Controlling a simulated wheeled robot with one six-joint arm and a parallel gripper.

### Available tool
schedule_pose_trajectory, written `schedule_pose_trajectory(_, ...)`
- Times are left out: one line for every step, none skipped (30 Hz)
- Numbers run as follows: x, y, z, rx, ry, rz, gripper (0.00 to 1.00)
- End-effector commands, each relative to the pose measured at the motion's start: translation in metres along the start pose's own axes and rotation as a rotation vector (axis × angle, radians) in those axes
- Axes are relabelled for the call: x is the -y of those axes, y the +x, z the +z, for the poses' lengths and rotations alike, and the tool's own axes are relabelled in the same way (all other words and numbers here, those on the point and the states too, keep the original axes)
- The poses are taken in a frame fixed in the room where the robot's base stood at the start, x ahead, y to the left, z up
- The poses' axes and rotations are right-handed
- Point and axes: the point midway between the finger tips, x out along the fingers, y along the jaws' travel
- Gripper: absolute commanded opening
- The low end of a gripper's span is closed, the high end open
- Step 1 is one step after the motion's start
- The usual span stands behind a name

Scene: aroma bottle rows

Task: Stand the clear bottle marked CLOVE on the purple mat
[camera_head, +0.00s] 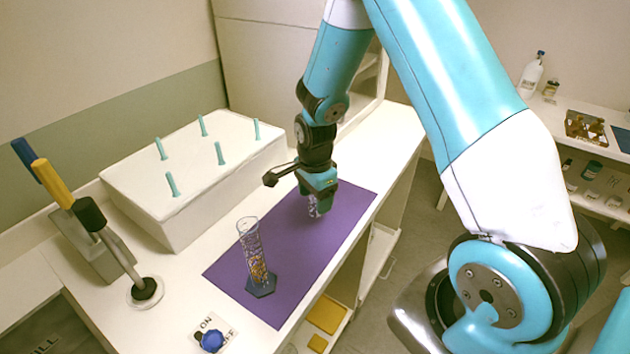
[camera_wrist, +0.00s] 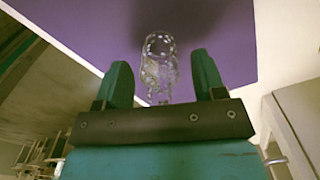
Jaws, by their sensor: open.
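The purple mat (camera_head: 224,268) lies on the white bench top. A clear bottle (camera_wrist: 158,62) shows in the wrist view between the two fingers of my gripper (camera_wrist: 163,75), with purple behind it. In the head view the clear bottle (camera_head: 313,207) is partly visible just under my gripper (camera_head: 317,192), over the far part of the mat. The fingers are apart, with a gap on each side of the bottle. No label can be read on it, so I cannot tell whether it is marked CLOVE.
A clear graduated cylinder (camera_head: 252,255) on a dark hexagonal base stands on the mat's near part. A white box with teal pegs (camera_head: 190,170) is behind left.

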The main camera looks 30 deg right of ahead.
Motion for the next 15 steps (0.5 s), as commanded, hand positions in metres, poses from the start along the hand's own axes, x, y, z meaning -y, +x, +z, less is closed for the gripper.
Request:
schedule_pose_trajectory(0.001, -0.007, 0.0, 0.0, 0.0, -0.004, 0.64)
schedule_pose_trajectory(0.001, -0.012, 0.0, 0.0, 0.0, -0.006, 0.64)
schedule_pose_trajectory(0.001, -0.02, 0.0, 0.0, 0.0, -0.007, 0.64)
schedule_pose_trajectory(0.001, -0.026, 0.0, 0.0, 0.0, -0.008, 0.64)
schedule_pose_trajectory(0.002, -0.033, 0.0, 0.0, 0.0, -0.008, 0.64)
schedule_pose_trajectory(0.001, -0.043, 0.0, 0.0, 0.0, -0.008, 0.64)
schedule_pose_trajectory(0.001, -0.049, 0.0, -0.001, 0.0, -0.008, 0.64)
schedule_pose_trajectory(0.001, -0.056, 0.0, -0.001, 0.0, -0.008, 0.64)
schedule_pose_trajectory(0.001, -0.065, 0.0, -0.001, 0.0, -0.008, 0.64)
schedule_pose_trajectory(0.001, -0.071, 0.0, 0.0, 0.0, -0.007, 0.64)
schedule_pose_trajectory(0.001, -0.077, 0.0, 0.0, 0.0, -0.007, 0.64)
schedule_pose_trajectory(0.001, -0.085, 0.0, 0.0, 0.0, -0.006, 0.64)
schedule_pose_trajectory(0.0, -0.09, 0.0, 0.0, 0.0, -0.004, 0.64)
schedule_pose_trajectory(0.001, -0.095, 0.0, 0.0, 0.0, -0.005, 0.64)
schedule_pose_trajectory(0.001, -0.1, 0.0, 0.0, 0.0, -0.003, 0.64)
